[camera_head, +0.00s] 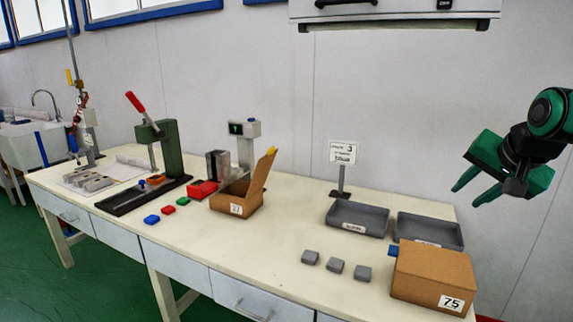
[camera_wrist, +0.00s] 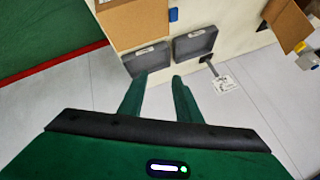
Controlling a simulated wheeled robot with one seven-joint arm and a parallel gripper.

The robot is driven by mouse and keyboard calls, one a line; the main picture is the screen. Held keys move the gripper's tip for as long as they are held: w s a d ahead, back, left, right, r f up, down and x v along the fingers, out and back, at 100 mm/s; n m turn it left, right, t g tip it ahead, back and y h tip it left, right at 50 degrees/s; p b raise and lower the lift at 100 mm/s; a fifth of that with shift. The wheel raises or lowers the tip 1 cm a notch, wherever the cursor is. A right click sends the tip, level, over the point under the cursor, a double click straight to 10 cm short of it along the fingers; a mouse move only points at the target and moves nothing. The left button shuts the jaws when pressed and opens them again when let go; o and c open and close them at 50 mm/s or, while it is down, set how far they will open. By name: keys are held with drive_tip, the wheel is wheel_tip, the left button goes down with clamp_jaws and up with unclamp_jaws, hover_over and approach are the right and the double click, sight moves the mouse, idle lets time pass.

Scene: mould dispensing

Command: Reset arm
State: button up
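My gripper (camera_head: 470,190) is green and black and hangs in the air at the right of the head view, above and beyond the right end of the table. Its two fingers are apart with nothing between them. In the wrist view the gripper (camera_wrist: 158,88) also shows two separated green fingers with empty space between. My arm is raised, well clear of the table (camera_head: 270,250).
On the table's right stand two grey trays (camera_head: 357,231), (camera_head: 430,240), a closed box labelled 75 (camera_head: 432,275) and several grey blocks (camera_head: 336,266). An open box labelled 27 (camera_head: 236,204), coloured blocks and a green press (camera_head: 168,150) stand further left. A sign (camera_head: 343,152) stands behind the trays.

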drive_tip(key=s+f+n+g, duration=0.1)
drive_tip(key=s+f+g, duration=0.1)
drive_tip(key=s+f, duration=0.3)
drive_tip(key=s+d+f+n+g+y, duration=0.1)
drive_tip(key=s+f+g, duration=0.2)
drive_tip(key=s, duration=0.9)
drive_tip(key=s+f+n+g, duration=0.1)
drive_tip(key=s+f+g, duration=0.2)
drive_tip(key=s+f, duration=0.5)
drive_tip(key=shift+s+d+f, duration=0.2)
drive_tip(key=shift+s+f, duration=0.1)
drive_tip(key=shift+f, duration=0.2)
drive_tip(key=shift+w+f, duration=0.25)
drive_tip(key=shift+w, duration=0.4)
